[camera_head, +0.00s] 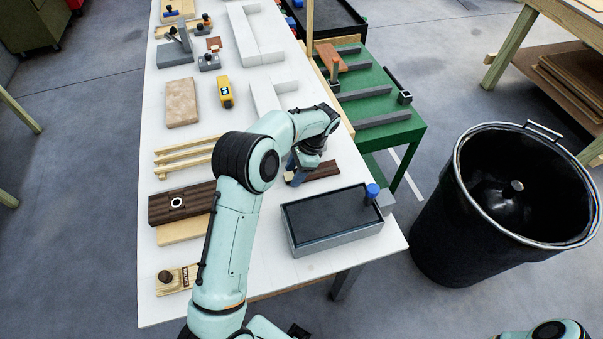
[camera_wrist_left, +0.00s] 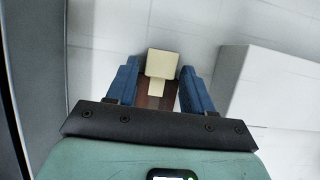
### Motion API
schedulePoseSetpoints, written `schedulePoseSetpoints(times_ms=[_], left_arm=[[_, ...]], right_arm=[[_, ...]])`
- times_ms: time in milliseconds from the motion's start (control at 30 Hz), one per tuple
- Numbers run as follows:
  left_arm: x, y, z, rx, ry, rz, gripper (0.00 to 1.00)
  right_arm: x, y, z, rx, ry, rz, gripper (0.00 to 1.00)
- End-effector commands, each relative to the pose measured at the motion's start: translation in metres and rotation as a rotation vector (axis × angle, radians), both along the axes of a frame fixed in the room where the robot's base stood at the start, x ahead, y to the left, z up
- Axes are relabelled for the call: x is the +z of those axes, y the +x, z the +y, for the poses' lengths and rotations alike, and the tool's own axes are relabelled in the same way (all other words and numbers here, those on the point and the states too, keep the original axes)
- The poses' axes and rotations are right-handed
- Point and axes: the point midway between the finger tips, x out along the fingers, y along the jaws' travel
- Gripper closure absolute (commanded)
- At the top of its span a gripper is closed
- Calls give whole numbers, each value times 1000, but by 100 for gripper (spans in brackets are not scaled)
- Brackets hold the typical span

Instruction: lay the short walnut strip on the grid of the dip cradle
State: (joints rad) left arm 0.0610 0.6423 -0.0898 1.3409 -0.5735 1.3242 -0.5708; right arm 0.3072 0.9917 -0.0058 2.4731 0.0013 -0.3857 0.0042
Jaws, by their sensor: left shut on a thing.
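My left gripper (camera_head: 296,178) is low over the white table, behind the grey box. Its blue fingers are shut on the short walnut strip (camera_head: 323,171), which is dark brown and sticks out to the right. In the left wrist view the gripper (camera_wrist_left: 160,82) has brown wood (camera_wrist_left: 152,101) between its fingers, with a pale square block (camera_wrist_left: 162,64) at the tips. I cannot tell how the block joins the brown wood. The grey box (camera_head: 338,240) has a dark, recessed top and a blue knob (camera_head: 373,190) at its far right corner. I cannot make out the cradle's grid.
A dark brown board (camera_head: 165,209), pale wooden strips (camera_head: 176,157) and a yellow tool (camera_head: 225,92) lie on the table (camera_head: 205,315). White angled blocks (camera_head: 270,95) stand behind my gripper. A green bench (camera_head: 408,131) and a black bin (camera_head: 445,225) stand to the right.

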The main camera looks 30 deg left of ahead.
Motion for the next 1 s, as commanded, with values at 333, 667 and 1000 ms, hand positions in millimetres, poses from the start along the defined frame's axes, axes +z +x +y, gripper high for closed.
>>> schedulePoseSetpoints(times_ms=[333, 667, 1000], left_arm=[[40, 2, 0, 1, 1, -7, 86], [137, 2, -1, -1, -1, -7, 86], [194, 0, -1, 0, -1, -2, 86]], right_arm=[[5, 4, 0, 0, 0, -4, 57], [25, 21, 0, 1, 0, -24, 57], [39, 36, 0, 0, 0, -40, 57]])
